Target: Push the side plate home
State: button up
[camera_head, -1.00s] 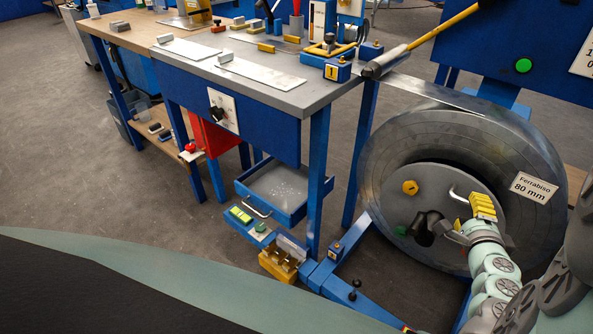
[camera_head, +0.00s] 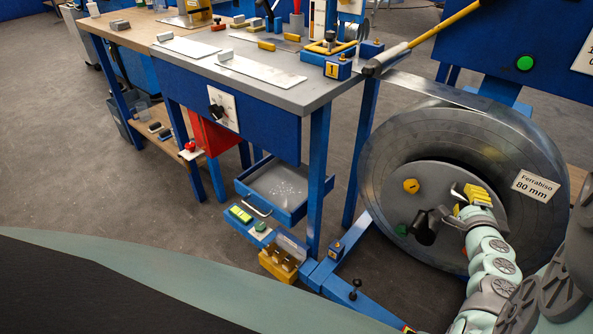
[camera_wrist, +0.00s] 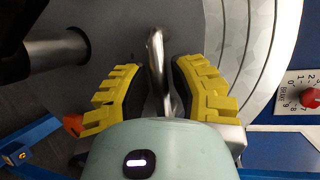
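The side plate (camera_head: 398,202) is a grey disc on the face of the coil reel at the right of the head view. It carries a metal bar handle, a yellow knob (camera_head: 410,185) and a dark hub piece. My gripper (camera_head: 472,198), with yellow ribbed fingers, is at the right part of the plate. In the wrist view the handle (camera_wrist: 156,60) stands between my two fingers (camera_wrist: 155,88), with gaps on both sides. The gripper is open around the handle. The plate (camera_wrist: 110,30) fills the background there; my arm hides its lower right.
The metal strip coil (camera_head: 520,150) surrounds the plate, with a label reading "Ferrabiso 80 mm" (camera_head: 534,185). A dark cylinder (camera_wrist: 50,53) juts out left of my fingers. A blue workbench (camera_head: 250,120) with an open drawer (camera_head: 275,190) stands to the left.

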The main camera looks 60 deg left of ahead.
grip_shut()
jog(key=w+b, duration=0.1)
jog(key=w, duration=0.1)
jog(key=w+a+b, duration=0.1)
jog(key=w, duration=0.2)
jog(key=shift+a+f, duration=0.1)
jog(key=shift+a, duration=0.05)
jog(key=shift+w, duration=0.1)
jog(key=shift+o, duration=2.1)
grip_release()
